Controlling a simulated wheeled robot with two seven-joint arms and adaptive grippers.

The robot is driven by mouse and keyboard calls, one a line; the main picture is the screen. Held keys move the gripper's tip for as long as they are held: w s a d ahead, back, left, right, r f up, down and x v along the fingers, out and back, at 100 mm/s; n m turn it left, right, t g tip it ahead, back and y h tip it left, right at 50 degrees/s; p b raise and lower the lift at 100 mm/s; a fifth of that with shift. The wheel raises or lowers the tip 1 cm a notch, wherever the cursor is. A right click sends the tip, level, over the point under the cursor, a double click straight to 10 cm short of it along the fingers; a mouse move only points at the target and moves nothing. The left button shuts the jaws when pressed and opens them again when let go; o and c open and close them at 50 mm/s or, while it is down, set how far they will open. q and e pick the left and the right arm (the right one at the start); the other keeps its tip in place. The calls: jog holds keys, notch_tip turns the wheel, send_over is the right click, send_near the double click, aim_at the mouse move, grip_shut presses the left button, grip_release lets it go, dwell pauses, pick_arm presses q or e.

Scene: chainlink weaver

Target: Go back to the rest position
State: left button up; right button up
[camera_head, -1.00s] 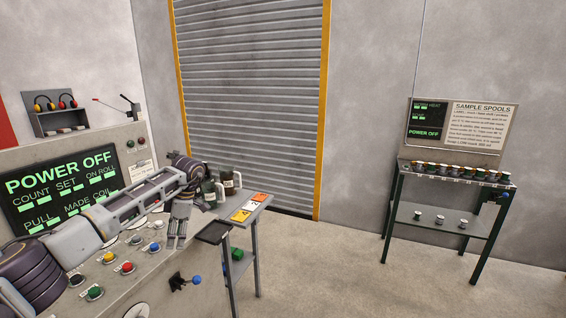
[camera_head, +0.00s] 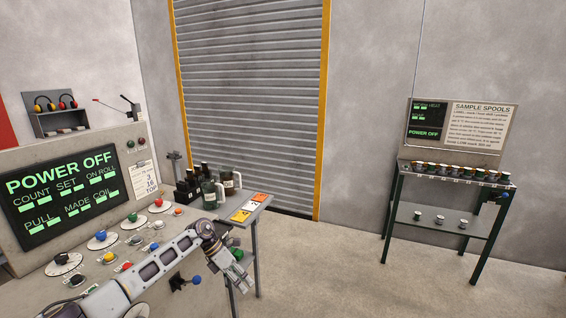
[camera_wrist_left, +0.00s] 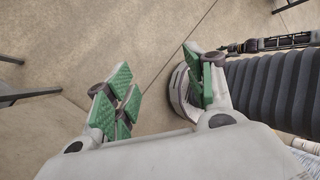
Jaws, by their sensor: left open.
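My left arm comes in from the bottom left of the head view, in front of the grey control console (camera_head: 160,285). My left gripper (camera_head: 238,282) hangs at the console's right end, near the side table's legs. In the left wrist view the left gripper (camera_wrist_left: 160,95) has its green-padded fingers spread apart. Nothing is between them, and bare floor shows behind. A dark ribbed sleeve and a grey link, parts of my own body, show close to its right finger. My right gripper is in neither view.
The console's screen (camera_head: 62,188) reads POWER OFF. A side table (camera_head: 262,203) holds mugs (camera_head: 210,194), dark bottles and coloured cards. A spool stand (camera_head: 450,222) is at the right. A closed roller shutter (camera_head: 250,90) is behind. The floor (camera_head: 330,275) between is clear.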

pick_arm(q)
jog(key=d+f+n+t+h, duration=0.3)
jog(key=f+n+t, duration=0.1)
jog(key=f+n, duration=0.3)
jog(key=d+f+n+t+h, duration=0.3)
jog(key=d+f+n+h, duration=0.1)
jog(key=f+n, duration=0.25)
jog(key=s+a+f+n+t+y, duration=0.35)
jog(key=s+a+f+n, duration=0.2)
jog(key=f+n, duration=0.4)
jog(key=s+a+f+n+t+y, duration=0.2)
jog(key=s+a+f+n+y, duration=0.4)
jog(key=f, duration=0.7)
jog(key=s+a+f+n+g+y, duration=0.1)
jog(key=s+a+f+n+g, duration=0.2)
jog(key=s+f, duration=0.55)
jog(key=s+a+f+n+g+y, duration=0.1)
jog(key=s+a+f+n+y, duration=0.15)
jog(key=s+f+n, duration=0.65)
jog(key=s+a+f+n+g, duration=0.1)
jog(key=s+g, duration=0.1)
jog(key=s, duration=1.3)
jog(key=s+a+f+n+g+y, duration=0.1)
jog(key=s+f+g, duration=0.1)
jog(key=s, duration=1.3)
jog(key=shift+n+g, duration=0.4)
jog(key=shift+g, duration=0.45)
jog(key=shift+s+a, duration=0.15)
jog(key=shift+s, duration=0.05)
